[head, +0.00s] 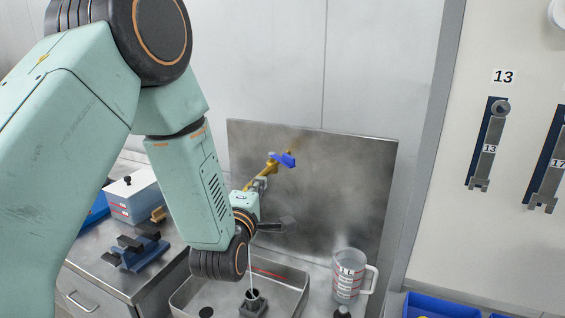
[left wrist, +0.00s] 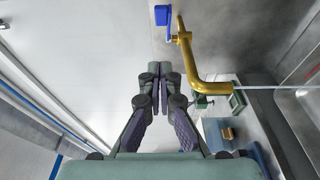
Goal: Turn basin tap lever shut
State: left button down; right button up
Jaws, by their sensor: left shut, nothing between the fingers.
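The basin tap has a brass pipe (head: 273,167) at the steel splashback and a blue lever (head: 286,160) at its upper end. A thin water stream (head: 250,264) falls into the basin (head: 181,298). My left gripper (head: 262,183) is beside the brass pipe, below and left of the lever; the arm partly hides the pipe and spout. In the left wrist view my left gripper (left wrist: 162,72) has its fingers together and empty. The brass pipe (left wrist: 188,58) stands to their right, and the blue lever (left wrist: 163,15) lies beyond the fingertips, apart in the picture. My right gripper is out of view.
A measuring jug (head: 347,278) stands right of the basin. On the left bench are a dark clamp-like fixture (head: 135,252) and a blue-and-white box (head: 134,199). Numbered wrenches (head: 488,145) hang on the right panel. The splashback (head: 330,190) is close behind the tap.

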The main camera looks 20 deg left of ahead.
pick_arm(q)
jog(key=p, duration=0.2)
send_near(286, 159)
jog(key=w+a, duration=0.2)
jog(key=a, duration=0.2)
jog(key=w+d, duration=0.1)
jog(key=w+p, duration=0.1)
jog(key=w, duration=0.1)
jog(key=shift+d+r, duration=0.1)
jog(key=shift+d, duration=0.3)
jog(key=shift+w+d, duration=0.3)
jog(key=shift+w, duration=0.1)
jog(key=shift+d, duration=0.1)
jog(key=shift+w, duration=0.1)
